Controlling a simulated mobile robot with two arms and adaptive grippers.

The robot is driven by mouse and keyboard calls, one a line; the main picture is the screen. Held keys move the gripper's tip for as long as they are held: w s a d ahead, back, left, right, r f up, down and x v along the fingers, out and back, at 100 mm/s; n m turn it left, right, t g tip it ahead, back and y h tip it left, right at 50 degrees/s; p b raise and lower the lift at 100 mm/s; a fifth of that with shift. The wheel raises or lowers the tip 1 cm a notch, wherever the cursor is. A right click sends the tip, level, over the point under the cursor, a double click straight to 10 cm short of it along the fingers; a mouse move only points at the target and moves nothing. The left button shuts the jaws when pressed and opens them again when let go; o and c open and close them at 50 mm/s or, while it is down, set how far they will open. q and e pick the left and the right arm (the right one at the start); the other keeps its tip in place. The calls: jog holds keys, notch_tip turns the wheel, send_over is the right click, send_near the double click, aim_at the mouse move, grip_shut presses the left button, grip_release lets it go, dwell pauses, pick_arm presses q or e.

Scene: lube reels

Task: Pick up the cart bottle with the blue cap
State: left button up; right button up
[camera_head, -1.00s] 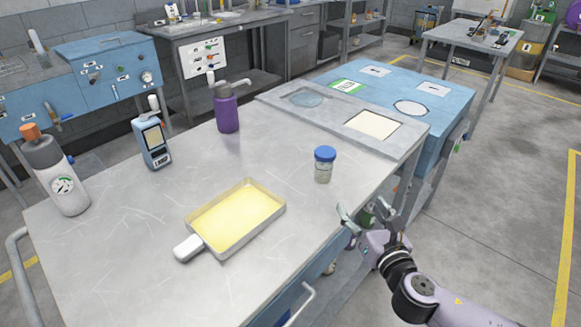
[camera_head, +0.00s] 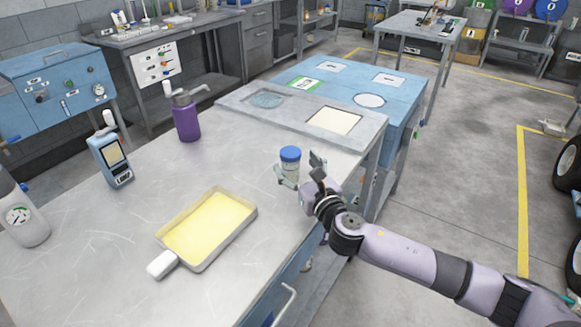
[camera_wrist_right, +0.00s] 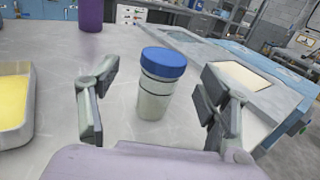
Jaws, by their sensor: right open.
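The clear bottle with the blue cap (camera_head: 290,163) stands upright on the grey metal cart top (camera_head: 110,230), near its right edge. In the right wrist view the bottle (camera_wrist_right: 157,88) stands between the two fingers, a little beyond the tips, with gaps on both sides. My right gripper (camera_head: 301,172) is open and empty, low beside the bottle at the cart's edge. Its fingers also show in the right wrist view (camera_wrist_right: 160,105). My left gripper is not in view.
A yellow-filled tray (camera_head: 252,212) with a white handle lies left of the bottle. A purple pump bottle (camera_head: 187,120), a blue handheld meter (camera_head: 113,160) and a grey bottle with a gauge (camera_head: 22,218) stand farther left. A recessed panel (camera_head: 360,137) lies behind the bottle.

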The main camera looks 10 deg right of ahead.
jog(key=shift+x, duration=2.65)
jog(key=shift+d+f, duration=0.15)
jog(key=shift+d, duration=0.05)
jog(key=c, duration=1.3)
